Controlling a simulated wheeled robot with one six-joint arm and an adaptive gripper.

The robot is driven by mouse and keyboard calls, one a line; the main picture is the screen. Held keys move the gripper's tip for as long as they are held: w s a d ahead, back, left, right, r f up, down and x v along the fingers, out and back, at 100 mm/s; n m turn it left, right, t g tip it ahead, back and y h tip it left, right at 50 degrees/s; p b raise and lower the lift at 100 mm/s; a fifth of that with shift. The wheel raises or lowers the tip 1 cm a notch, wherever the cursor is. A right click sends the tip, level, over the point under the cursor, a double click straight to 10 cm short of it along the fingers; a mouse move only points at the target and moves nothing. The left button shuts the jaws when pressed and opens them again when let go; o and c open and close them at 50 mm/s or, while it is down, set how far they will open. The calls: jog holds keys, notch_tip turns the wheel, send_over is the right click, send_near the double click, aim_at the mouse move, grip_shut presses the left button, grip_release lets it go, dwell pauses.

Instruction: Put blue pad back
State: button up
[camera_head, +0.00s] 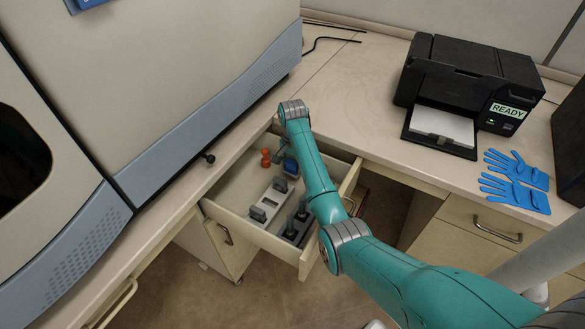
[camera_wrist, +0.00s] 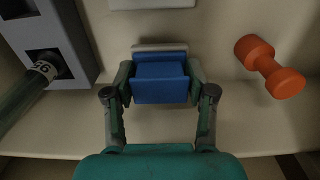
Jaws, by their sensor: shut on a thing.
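The blue pad (camera_wrist: 160,82) is between the two fingers of my gripper (camera_wrist: 160,90) in the wrist view. My gripper is shut on it from both sides. A pale grey strip shows just behind the pad's far edge. In the head view the blue pad (camera_head: 290,165) is a small patch inside the open drawer (camera_head: 232,212), near its far right part. My gripper (camera_head: 284,158) is there too, partly hidden by my arm. I cannot tell whether the pad touches the drawer floor.
An orange dumbbell-shaped piece (camera_wrist: 270,68) lies right of my gripper. A grey block with square holes (camera_wrist: 48,40) is at the upper left. The drawer also holds a light grey block (camera_head: 270,200) and a dark holder (camera_head: 297,225). A printer (camera_head: 468,85) and blue gloves (camera_head: 515,180) are on the counter.

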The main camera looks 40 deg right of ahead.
jog(key=shift+f, duration=0.85)
jog(key=o, duration=1.2)
jog(key=shift+f, duration=0.1)
